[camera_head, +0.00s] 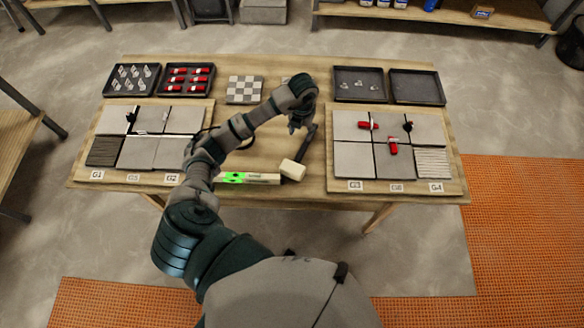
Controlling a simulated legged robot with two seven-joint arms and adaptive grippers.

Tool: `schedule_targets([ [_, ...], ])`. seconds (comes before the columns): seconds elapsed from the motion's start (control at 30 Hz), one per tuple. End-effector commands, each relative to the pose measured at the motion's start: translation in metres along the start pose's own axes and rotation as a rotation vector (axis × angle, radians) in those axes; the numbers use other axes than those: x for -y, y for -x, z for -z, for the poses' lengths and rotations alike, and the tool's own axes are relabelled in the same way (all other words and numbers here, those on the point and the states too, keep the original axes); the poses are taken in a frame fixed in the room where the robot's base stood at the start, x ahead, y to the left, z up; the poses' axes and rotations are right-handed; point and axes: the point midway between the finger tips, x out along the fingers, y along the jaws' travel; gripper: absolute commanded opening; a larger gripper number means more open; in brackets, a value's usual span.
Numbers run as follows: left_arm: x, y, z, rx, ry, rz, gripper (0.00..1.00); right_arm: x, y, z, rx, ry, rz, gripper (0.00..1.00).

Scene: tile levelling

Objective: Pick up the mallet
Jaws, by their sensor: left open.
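The mallet (293,169) lies on the wooden table near its middle. It has a pale block head toward the front edge and a dark handle (306,145) slanting up and to the right. My left arm reaches over the table from the front. My left gripper (296,126) is open and hangs just above and beside the upper end of the handle. I cannot tell whether a finger touches the handle. My right gripper is not in view.
A green and pale level (248,178) lies left of the mallet head. Tile boards stand left (197,152) and right (333,185), with red pieces (392,147) on the right one. Dark trays (416,87) and a checkered tile sample (244,89) line the back.

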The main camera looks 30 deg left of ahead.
Motion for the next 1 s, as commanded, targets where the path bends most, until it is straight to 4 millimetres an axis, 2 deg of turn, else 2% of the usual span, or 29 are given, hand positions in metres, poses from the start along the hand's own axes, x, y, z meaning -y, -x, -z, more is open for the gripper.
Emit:
schedule_targets([
  [0.2,0.004,-0.053,0.002,-0.006,-0.002,0.003,0.52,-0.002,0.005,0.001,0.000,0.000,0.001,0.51],
  [0.4,0.002,-0.091,0.001,-0.003,-0.003,0.007,0.52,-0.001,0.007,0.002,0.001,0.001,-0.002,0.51],
  [0.63,0.001,-0.109,-0.001,-0.002,-0.003,0.007,0.52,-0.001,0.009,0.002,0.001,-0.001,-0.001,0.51],
  [0.83,-0.003,-0.141,-0.006,-0.004,-0.003,0.008,0.52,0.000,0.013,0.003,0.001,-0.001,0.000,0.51],
  [1.0,-0.002,-0.154,-0.007,0.000,-0.004,0.006,0.52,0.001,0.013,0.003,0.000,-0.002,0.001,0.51],
])
